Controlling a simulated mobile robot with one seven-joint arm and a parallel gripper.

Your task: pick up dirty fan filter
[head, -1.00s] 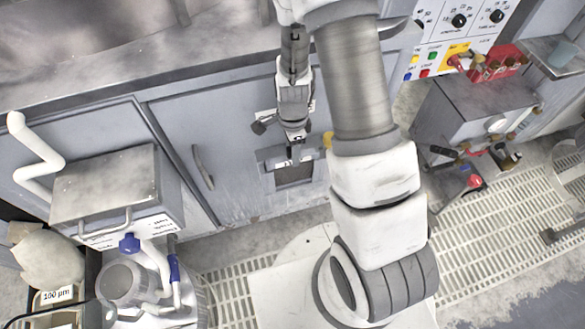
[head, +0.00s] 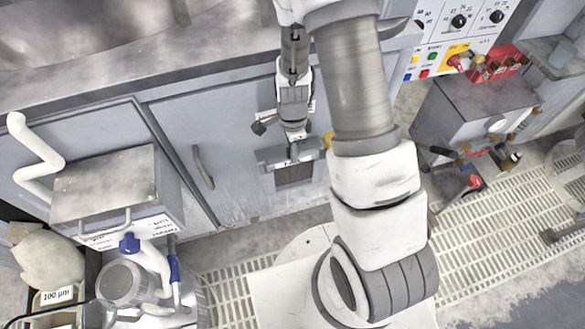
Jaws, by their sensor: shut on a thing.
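The dirty fan filter (head: 293,173) shows as a dark rectangular panel in a grey frame low on the front of the cabinet door. My gripper (head: 292,152) hangs down in front of the cabinet at the upper edge of this panel. Its fingers are small in the view and shut on the filter's upper edge. The contact itself is too small to make out. The filter looks still seated in its frame.
My arm fills the middle of the view. A grey box with a handle (head: 105,190) and a white bent pipe (head: 40,160) stand at the left. A control panel (head: 460,35) is at upper right, above a metal box (head: 480,105). Grated floor (head: 480,240) is open at lower right.

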